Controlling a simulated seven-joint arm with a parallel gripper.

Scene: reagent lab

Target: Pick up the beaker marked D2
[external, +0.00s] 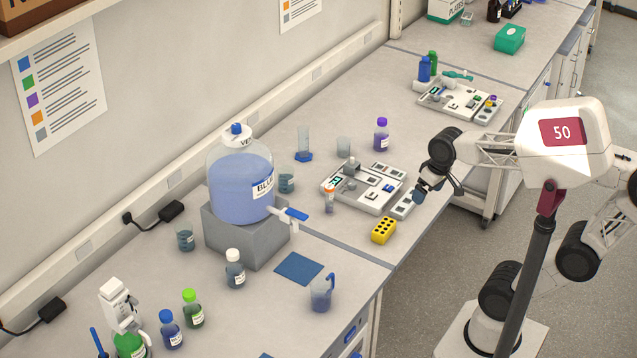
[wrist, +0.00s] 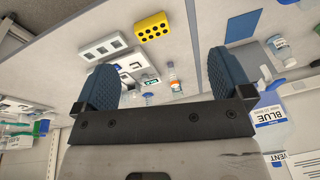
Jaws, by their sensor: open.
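Several beakers stand on the bench, and I cannot read D2 on any of them. One small labelled beaker (external: 186,240) stands left of the big carboy. A bluish beaker (external: 286,183) stands just right of the carboy, partly behind it. A clear beaker (external: 343,146) stands farther back, beyond the instrument board. My gripper (external: 424,192) hangs above the bench's front edge, right of the board. In the wrist view my gripper (wrist: 164,76) has its two blue pads wide apart with nothing held between them. It is well away from all three beakers.
A blue-filled carboy (external: 240,185) sits on a grey block. A yellow rack (external: 384,231), an instrument board (external: 360,200) and an orange-marked tube (external: 330,201) stand near the gripper. A handled jug (external: 321,294) stands near the front edge by a blue mat (external: 298,268). Several capped bottles stand front left.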

